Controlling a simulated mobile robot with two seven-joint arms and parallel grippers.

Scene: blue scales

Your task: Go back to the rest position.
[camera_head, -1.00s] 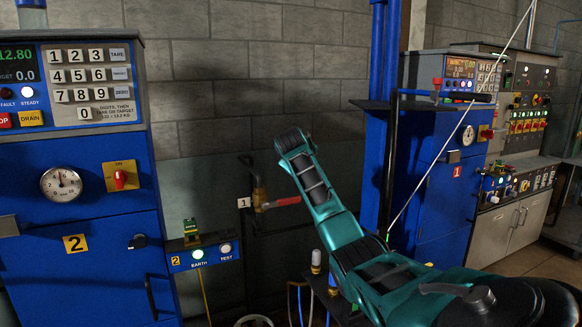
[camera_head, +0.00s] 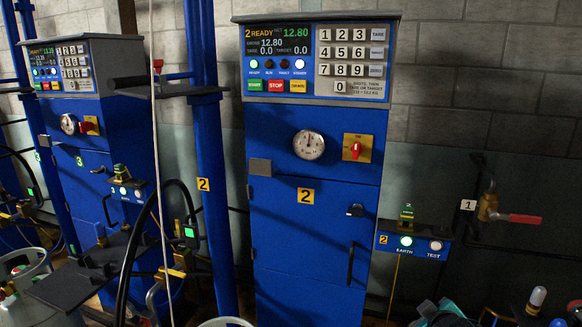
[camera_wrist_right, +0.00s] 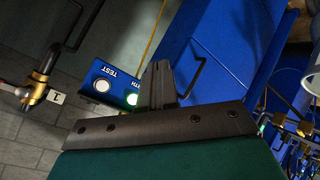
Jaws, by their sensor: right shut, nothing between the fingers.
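My right gripper (camera_wrist_right: 158,84) shows in the right wrist view, its dark fingers together with nothing between them. It points towards the small blue box with the TEST and EARTH lamps (camera_wrist_right: 115,88), apart from it as far as I can tell. In the head view only a bit of my teal and black arm (camera_head: 440,314) shows at the bottom edge, and its fingers cannot be made out. My left gripper is not in view.
Blue scale cabinet 2 (camera_head: 300,225) stands in the middle, with cabinet 3 (camera_head: 85,150) at the left. The EARTH/TEST box (camera_head: 414,247) is right of cabinet 2. A valve with a red handle (camera_head: 518,218) is on the right wall. A gas cylinder (camera_head: 35,295) stands lower left.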

